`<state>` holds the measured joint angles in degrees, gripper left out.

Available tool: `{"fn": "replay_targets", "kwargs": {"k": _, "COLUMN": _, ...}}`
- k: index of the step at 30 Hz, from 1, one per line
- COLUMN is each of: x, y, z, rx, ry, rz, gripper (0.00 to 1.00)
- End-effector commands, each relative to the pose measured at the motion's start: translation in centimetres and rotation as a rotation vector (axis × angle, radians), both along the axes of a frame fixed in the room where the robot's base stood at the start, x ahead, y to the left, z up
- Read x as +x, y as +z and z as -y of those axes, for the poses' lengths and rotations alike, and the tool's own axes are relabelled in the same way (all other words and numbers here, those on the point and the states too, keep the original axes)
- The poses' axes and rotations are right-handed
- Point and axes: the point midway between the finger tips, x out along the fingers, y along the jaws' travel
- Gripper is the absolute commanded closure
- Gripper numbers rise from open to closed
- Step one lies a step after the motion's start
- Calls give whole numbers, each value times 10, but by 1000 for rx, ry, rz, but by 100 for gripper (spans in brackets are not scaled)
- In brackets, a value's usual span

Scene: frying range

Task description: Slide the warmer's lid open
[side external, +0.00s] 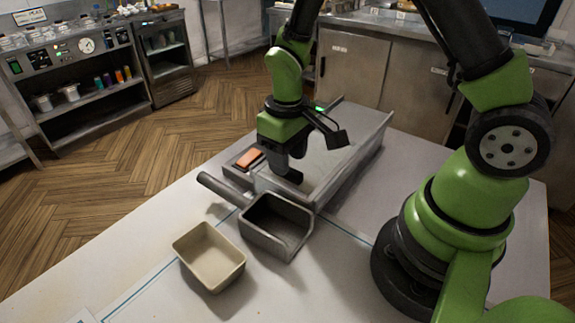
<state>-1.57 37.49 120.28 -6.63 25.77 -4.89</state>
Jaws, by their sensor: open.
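The warmer (345,160) is a long grey metal box with raised side rails, standing on the white table. Its flat grey top shows no clear opening, and I cannot make out the lid's edges or handle. My gripper (288,177) points down at the near left part of the warmer's top. It is open, with its dark fingers at or just above the surface; I cannot tell whether they touch anything. The gripper's body hides part of the top behind it.
A grey metal scoop (273,228) with a thick handle stands just in front of the warmer. A beige tray (210,256) is at the front left. An orange block (248,159) lies on a grey ledge left of the gripper. The table's front is mostly clear.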

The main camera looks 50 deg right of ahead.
Motion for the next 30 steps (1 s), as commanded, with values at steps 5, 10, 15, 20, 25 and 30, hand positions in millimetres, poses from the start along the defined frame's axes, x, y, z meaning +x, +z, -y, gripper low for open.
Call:
{"fn": "replay_targets", "kwargs": {"k": 5, "x": 0, "y": -22, "z": 0, "rx": 0, "ry": 0, "rz": -3, "gripper": 55}}
{"fn": "replay_targets", "kwargs": {"k": 10, "x": 0, "y": -28, "z": 0, "rx": 0, "ry": -1, "rz": 0, "gripper": 55}}
{"fn": "replay_targets", "kwargs": {"k": 15, "x": 0, "y": -28, "z": 0, "rx": 0, "ry": -1, "rz": 1, "gripper": 55}}
{"fn": "replay_targets", "kwargs": {"k": 20, "x": 0, "y": -28, "z": 0, "rx": 0, "ry": -1, "rz": 1, "gripper": 81}}
{"fn": "replay_targets", "kwargs": {"k": 25, "x": 0, "y": -28, "z": 0, "rx": 0, "ry": -1, "rz": 1, "gripper": 100}}
{"fn": "replay_targets", "kwargs": {"k": 30, "x": 0, "y": -28, "z": 4, "rx": 0, "ry": -2, "rz": 1, "gripper": 100}}
